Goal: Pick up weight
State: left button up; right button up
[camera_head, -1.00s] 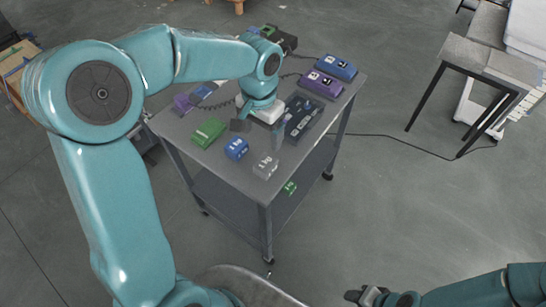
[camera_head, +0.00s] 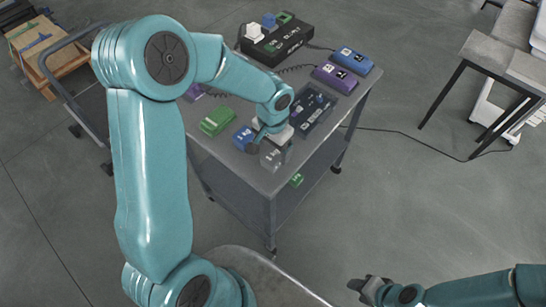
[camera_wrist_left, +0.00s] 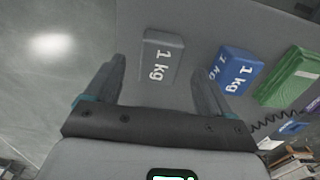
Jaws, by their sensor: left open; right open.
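A grey weight (camera_head: 272,161) marked 1 kg stands near the front corner of the grey cart top (camera_head: 232,166). The left wrist view shows the grey weight (camera_wrist_left: 162,57) between and just past my left fingertips, not held. A blue weight (camera_head: 243,137), also marked 1 kg, is beside it; it shows just past the right-hand finger in the wrist view (camera_wrist_left: 237,70). A green weight (camera_head: 216,121) lies further left. My left gripper (camera_head: 268,149) is open above the grey weight and partly covers it. My right gripper (camera_head: 368,288) is open and empty over the floor, away from the cart.
A dark tray (camera_head: 312,108), a purple box (camera_head: 334,78), a blue box (camera_head: 351,61) and a black unit (camera_head: 276,42) crowd the cart's back.

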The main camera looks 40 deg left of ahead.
aim_at(274, 154)
pick_arm(q)
jog(key=f, duration=0.5)
jog(key=shift+w+p, duration=0.25)
jog(key=shift+p, duration=0.05)
jog(key=shift+s+r, duration=0.1)
jog(key=shift+s, duration=0.15)
jog(key=shift+w, duration=0.15)
grip_shut()
jog(key=shift+w, duration=0.1)
